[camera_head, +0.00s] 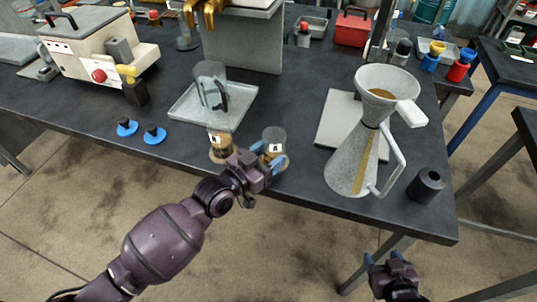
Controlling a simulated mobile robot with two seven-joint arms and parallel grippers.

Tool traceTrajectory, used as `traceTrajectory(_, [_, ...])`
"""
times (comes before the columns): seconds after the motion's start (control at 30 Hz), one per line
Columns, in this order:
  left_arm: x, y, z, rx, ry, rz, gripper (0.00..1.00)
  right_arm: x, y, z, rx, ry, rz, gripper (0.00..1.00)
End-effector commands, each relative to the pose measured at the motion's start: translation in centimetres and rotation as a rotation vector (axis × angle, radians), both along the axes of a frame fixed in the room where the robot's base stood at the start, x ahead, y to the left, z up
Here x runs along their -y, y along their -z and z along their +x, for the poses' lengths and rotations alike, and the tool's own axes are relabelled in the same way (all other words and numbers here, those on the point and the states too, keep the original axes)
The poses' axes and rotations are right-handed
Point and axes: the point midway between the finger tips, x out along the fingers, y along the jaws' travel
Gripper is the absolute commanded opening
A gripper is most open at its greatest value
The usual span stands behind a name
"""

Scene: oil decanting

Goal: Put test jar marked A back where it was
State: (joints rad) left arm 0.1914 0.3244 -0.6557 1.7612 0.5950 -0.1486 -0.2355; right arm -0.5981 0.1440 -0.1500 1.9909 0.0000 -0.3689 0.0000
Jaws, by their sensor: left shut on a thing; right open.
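My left gripper (269,158) is shut on a small clear jar (273,136) with brown contents, at the table's front edge. Its dark label looks like an A but is too small to read surely. The fingers hide the jar's lower part, and I cannot tell whether its base touches the table. A second, similar labelled jar (221,147) stands just to its left. My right gripper (383,261) is open and empty, low at the right, in front of the table.
A grey tray (184,113) with a clear jug (211,82) is behind the jars. A large pale can with a funnel (352,160) stands to the right, near a dark cylinder (427,186). Two blue discs with dark knobs (127,127) lie to the left.

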Motion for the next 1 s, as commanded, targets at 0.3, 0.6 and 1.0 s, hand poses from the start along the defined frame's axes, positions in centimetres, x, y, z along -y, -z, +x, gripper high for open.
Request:
traceTrajectory(0.3, [0.0,0.3,0.0,0.0,0.0,0.0,0.69,-0.1,0.1,0.3,0.004,-0.002,0.0,0.61])
traceTrajectory(0.6, [0.0,0.3,0.0,0.0,0.0,0.0,0.81,0.0,0.4,-0.3,-0.006,0.002,0.0,0.61])
traceTrajectory(1.0, [-2.8,-0.1,-2.9,-0.001,0.0,0.001,0.81,0.0,0.3,-0.6,-0.011,0.004,0.001,0.61])
